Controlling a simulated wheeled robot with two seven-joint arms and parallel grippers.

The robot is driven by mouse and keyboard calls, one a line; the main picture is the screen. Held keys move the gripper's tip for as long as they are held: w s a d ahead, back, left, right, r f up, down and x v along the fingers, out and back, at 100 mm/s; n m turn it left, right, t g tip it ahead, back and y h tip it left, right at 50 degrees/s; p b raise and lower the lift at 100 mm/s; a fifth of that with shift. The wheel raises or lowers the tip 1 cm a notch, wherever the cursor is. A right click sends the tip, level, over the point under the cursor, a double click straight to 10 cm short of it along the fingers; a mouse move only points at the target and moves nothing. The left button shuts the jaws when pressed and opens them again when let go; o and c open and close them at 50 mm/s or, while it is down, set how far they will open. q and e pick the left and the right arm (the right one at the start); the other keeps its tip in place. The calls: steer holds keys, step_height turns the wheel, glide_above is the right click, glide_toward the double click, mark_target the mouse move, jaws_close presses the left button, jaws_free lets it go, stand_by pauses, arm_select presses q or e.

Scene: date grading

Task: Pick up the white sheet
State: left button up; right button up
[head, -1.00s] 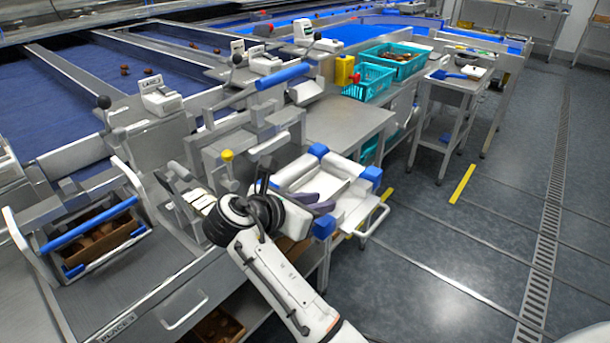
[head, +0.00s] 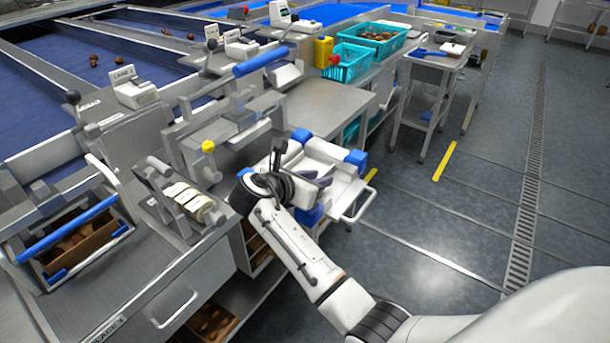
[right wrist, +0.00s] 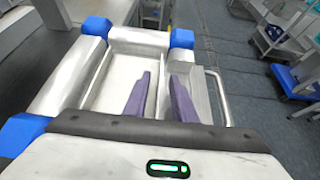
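A white tray frame with blue corners (right wrist: 138,42) fills much of the right wrist view, and it also shows in the head view (head: 345,172). A pale flat surface (right wrist: 115,85) lies inside it; I cannot tell whether this is the white sheet or the tray's floor. My right gripper (right wrist: 160,92) is over the tray, its two purple fingers apart, one on each side of a narrow pale strip near the tray's right side. I see nothing clearly held. In the head view the right gripper (head: 318,181) partly covers the tray. My left gripper is not in view.
A metal bench (head: 322,104) stands behind the tray, with teal crates (head: 353,66) farther back. A rack of pale rolls (head: 190,203) and a blue-handled carrier (head: 75,239) are on the left. A handle (head: 355,207) sticks out on the tray's right. Floor on the right is open.

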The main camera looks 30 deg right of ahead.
steer(key=shift+d+f, duration=0.1)
jaws_close()
